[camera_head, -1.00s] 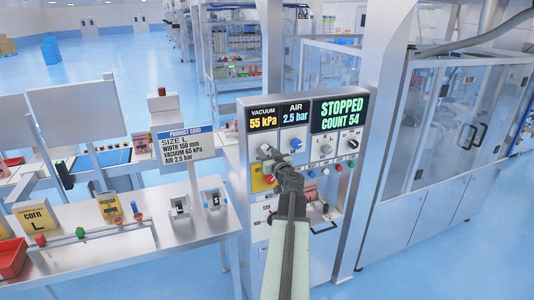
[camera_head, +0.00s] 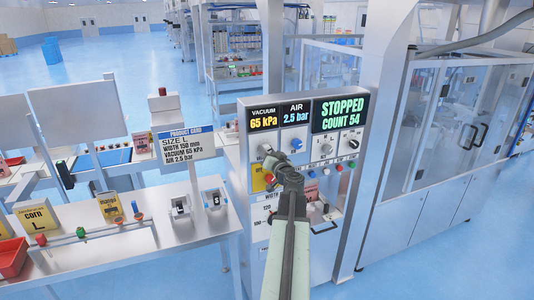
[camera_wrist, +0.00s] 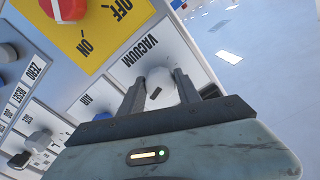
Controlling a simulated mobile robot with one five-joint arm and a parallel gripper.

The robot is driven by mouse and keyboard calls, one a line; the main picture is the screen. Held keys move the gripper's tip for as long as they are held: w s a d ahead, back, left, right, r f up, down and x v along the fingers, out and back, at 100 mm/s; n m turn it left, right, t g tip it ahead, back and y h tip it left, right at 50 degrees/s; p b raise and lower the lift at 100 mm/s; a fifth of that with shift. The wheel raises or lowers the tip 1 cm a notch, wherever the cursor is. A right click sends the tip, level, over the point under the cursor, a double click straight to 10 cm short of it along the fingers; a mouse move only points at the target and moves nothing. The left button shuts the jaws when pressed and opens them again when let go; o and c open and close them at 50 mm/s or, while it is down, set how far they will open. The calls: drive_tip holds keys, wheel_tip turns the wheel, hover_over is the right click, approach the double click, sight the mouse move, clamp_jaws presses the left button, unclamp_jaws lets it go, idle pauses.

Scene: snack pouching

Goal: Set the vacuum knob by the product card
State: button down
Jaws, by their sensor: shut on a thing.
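The vacuum knob (camera_wrist: 161,86) is a pale round knob on the white panel strip marked VACUUM. My gripper (camera_wrist: 166,82) is shut on it in the wrist view, one finger on each side. In the head view my gripper (camera_head: 268,160) is at the panel under the vacuum display (camera_head: 263,117), which reads 65 kPa. The knob (camera_head: 264,149) shows just above the gripper there. The product card (camera_head: 187,143) on its post reads SIZE L, WIDTH 150 mm, VACUUM 65 kPa, AIR 2.5 bar.
The air display (camera_head: 296,113) reads 2.5 bar, with a blue knob (camera_head: 296,143) below it. The status display (camera_head: 340,113) reads STOPPED, COUNT 54. A red switch on a yellow plate (camera_wrist: 103,35) sits near my fingers. A steel table (camera_head: 160,230) stands left.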

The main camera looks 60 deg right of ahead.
drive_tip(key=shift+m, duration=0.4)
drive_tip(key=c, duration=0.9)
unclamp_jaws()
drive_tip(key=shift+o, duration=0.2)
drive_tip(key=v, duration=0.8)
drive_tip(key=shift+w, duration=0.2)
